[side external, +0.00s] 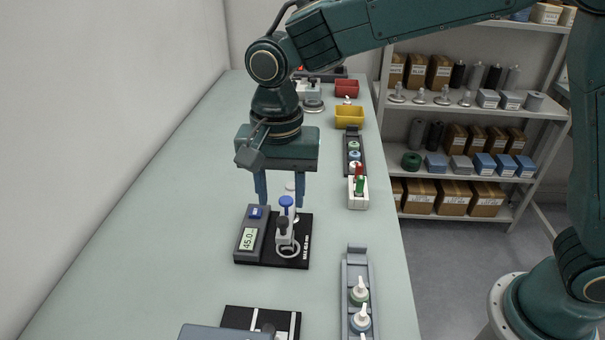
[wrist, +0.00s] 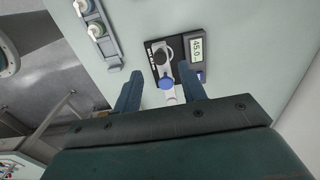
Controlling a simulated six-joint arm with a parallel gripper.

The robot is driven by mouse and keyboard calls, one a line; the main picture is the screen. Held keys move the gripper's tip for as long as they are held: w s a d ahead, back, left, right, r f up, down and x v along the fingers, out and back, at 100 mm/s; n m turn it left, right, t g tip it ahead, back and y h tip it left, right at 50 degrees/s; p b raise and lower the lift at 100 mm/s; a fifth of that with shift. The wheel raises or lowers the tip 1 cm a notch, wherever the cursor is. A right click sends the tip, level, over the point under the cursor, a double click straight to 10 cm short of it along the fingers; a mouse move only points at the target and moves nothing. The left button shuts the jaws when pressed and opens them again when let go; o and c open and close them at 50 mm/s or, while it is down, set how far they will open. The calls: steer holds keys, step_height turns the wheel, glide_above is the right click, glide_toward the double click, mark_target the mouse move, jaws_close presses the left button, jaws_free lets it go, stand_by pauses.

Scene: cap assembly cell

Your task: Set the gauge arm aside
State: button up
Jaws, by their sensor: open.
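The gauge (side external: 252,238) has a black base and a grey display box reading 45.0; it stands on the pale table and also shows in the wrist view (wrist: 195,50). On its base is what looks like the gauge arm (side external: 285,238), with a blue knob (side external: 286,201) on top and a ring at its near end. My gripper (side external: 280,197) is open, its fingers pointing down at the back of the gauge. In the wrist view the blue knob (wrist: 166,83) shows between the two fingers (wrist: 160,76). I cannot tell whether either finger touches it.
A grey rack (side external: 358,300) with white-tipped caps stands front right. A dark rack (side external: 353,150) and a white holder (side external: 357,193) with red and green pieces are behind it. A yellow bin (side external: 349,117) stands farther back. The table left of the gauge is clear.

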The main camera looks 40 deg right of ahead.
mark_target(282, 220)
steer(key=shift+f, duration=2.3)
jaws_close()
